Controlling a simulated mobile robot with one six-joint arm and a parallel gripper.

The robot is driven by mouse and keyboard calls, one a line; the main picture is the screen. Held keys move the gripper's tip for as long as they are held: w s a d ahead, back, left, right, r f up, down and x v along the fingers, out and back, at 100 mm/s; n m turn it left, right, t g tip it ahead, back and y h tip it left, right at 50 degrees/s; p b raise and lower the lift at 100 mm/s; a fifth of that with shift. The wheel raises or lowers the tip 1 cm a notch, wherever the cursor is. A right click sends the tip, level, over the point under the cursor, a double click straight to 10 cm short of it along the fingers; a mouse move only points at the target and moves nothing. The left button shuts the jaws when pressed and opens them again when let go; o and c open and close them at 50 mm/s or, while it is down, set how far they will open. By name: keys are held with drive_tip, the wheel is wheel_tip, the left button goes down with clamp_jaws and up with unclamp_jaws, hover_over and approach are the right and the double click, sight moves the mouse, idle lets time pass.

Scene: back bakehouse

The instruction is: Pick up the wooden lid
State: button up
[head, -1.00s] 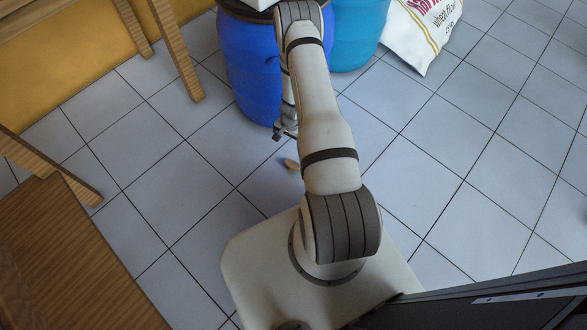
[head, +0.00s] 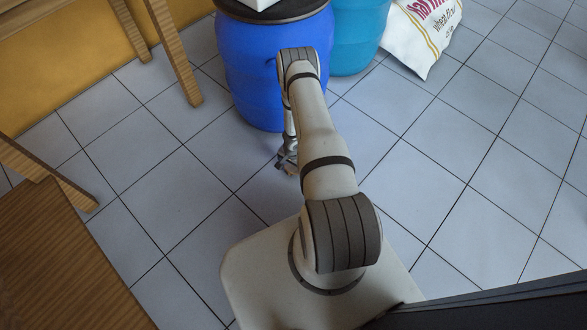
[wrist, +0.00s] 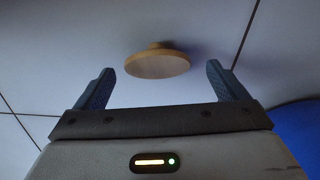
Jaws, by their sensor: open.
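The wooden lid (wrist: 158,64) is a small, round, light-brown disc with a knob. In the wrist view it shows on the tiled floor, between and beyond my two fingers. My gripper (wrist: 160,84) is open and empty, one finger on each side of the lid's outline. I cannot tell exactly how far the fingertips are above the floor. In the head view my gripper (head: 287,165) hangs low beside the blue barrel, and the lid is hidden behind my arm.
The blue barrel (head: 262,85) stands just behind my gripper, with a teal barrel (head: 356,35) to its right. A flour sack (head: 420,35) leans at the back right. Wooden table legs (head: 174,55) and a brown wooden top (head: 55,255) are on the left. Floor to the right is clear.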

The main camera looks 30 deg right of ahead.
drive_tip(key=shift+f, duration=0.7)
drive_tip(key=c, duration=1)
